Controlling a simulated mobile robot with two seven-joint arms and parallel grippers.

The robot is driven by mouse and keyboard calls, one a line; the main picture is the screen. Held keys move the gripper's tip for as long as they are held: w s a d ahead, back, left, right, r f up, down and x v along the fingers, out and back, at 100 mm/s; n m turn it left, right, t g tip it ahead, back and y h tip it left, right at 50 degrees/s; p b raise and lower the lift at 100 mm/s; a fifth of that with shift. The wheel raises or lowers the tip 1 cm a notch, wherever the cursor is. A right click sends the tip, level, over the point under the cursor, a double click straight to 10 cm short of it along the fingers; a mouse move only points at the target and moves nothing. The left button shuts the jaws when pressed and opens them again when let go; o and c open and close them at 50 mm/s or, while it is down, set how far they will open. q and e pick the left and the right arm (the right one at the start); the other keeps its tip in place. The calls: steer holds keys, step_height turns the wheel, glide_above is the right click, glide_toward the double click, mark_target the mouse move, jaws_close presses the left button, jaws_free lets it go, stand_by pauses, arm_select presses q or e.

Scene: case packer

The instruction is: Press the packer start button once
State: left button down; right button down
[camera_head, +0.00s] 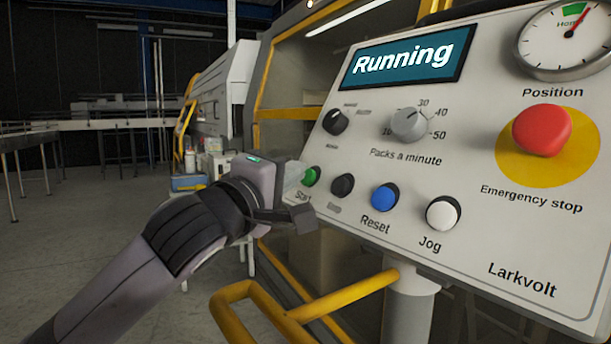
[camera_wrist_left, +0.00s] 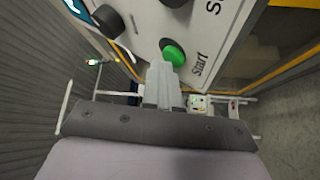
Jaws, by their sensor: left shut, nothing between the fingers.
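The green Start button (camera_head: 309,177) sits at the lower left of the tilted light-grey control panel (camera_head: 460,240). It also shows in the left wrist view (camera_wrist_left: 174,54), beside its "Start" label. The panel's display (camera_head: 408,56) reads "Running". My left gripper (camera_head: 298,178) is shut and empty, with its pale fingers right by the Start button. In the left wrist view its fingertips (camera_wrist_left: 160,68) overlap the button's lower edge. I cannot tell whether they touch it. My right gripper is not in view.
A black button (camera_head: 342,186), a blue Reset button (camera_head: 384,197) and a white Jog button (camera_head: 443,213) follow to the right. A red emergency stop (camera_head: 541,130) is farther right. Two knobs sit above. A yellow rail (camera_head: 340,297) runs below the panel.

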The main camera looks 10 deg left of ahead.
arm_select(q)
steer(key=shift+s+a+r, duration=0.3)
steer(key=shift+s+a, duration=0.1)
steer(key=s+a+r+p, duration=0.2)
steer(key=s+a, duration=0.1)
steer(key=shift+a+r, duration=0.15)
steer(key=shift+r, duration=0.1)
stand_by(0.4)
stand_by(0.6)
